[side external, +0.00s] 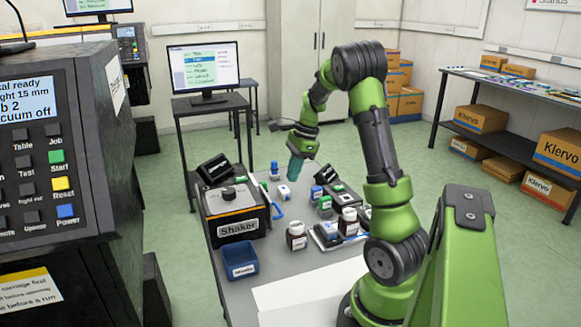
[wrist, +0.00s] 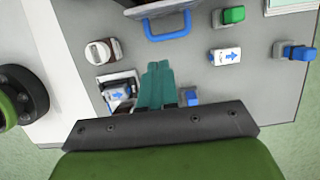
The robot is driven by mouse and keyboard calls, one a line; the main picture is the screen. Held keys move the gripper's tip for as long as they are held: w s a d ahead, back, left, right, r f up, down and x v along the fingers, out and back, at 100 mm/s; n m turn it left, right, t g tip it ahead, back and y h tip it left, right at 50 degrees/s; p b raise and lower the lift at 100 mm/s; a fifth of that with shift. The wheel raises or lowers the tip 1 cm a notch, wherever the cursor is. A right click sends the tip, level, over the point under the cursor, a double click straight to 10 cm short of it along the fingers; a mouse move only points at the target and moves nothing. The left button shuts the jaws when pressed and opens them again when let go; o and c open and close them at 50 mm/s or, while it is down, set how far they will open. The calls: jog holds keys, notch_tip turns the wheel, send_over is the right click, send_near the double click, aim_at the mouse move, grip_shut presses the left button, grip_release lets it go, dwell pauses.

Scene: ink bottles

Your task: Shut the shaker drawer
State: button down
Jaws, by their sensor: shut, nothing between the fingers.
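The shaker (side external: 232,213) is an orange and dark box with a knob and a "Shaker" label, at the left of the grey table in the side view. A blue U-shaped handle (side external: 277,209) sticks out at its right side. In the wrist view the blue handle (wrist: 168,37) is at the top, joined to a dark part cut off by the frame edge. How far the drawer stands out is unclear. My gripper (side external: 293,174) is shut and empty, its teal fingers pointing down above the table. In the wrist view the fingertips (wrist: 160,68) are apart from the handle, below it in the picture.
Small blue-capped and green-capped bottles (side external: 325,203) stand near the handle. Brown bottles (side external: 296,236) stand towards the front. A blue bin (side external: 240,262) is in front of the shaker. In the wrist view, a white-capped bottle (wrist: 101,51) and an arrow-marked box (wrist: 225,57) flank my fingers.

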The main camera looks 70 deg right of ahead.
aim_at(279, 208)
jog(key=s+d+f+m+t+y, duration=0.1)
jog(key=s+d+f+t+y, duration=0.15)
jog(key=s+d, duration=0.5)
jog(key=shift+n+t+y, duration=0.25)
jog(key=shift+n+y, duration=0.2)
jog(key=shift+n, duration=0.25)
jog(key=x, duration=0.3)
jog(key=w+x, duration=0.1)
jog(key=x, duration=0.6)
jog(key=shift+w+d+r, duration=0.1)
jog(key=shift+w+r, duration=0.1)
jog(key=shift+w, duration=0.35)
jog(key=shift+w+a+f, duration=0.25)
jog(key=shift+w+a, duration=0.6)
jog(key=shift+w, duration=0.05)
jog(key=shift+w+a+f, duration=0.15)
jog(key=shift+w+a, duration=0.35)
jog(key=shift+w+a, duration=1.05)
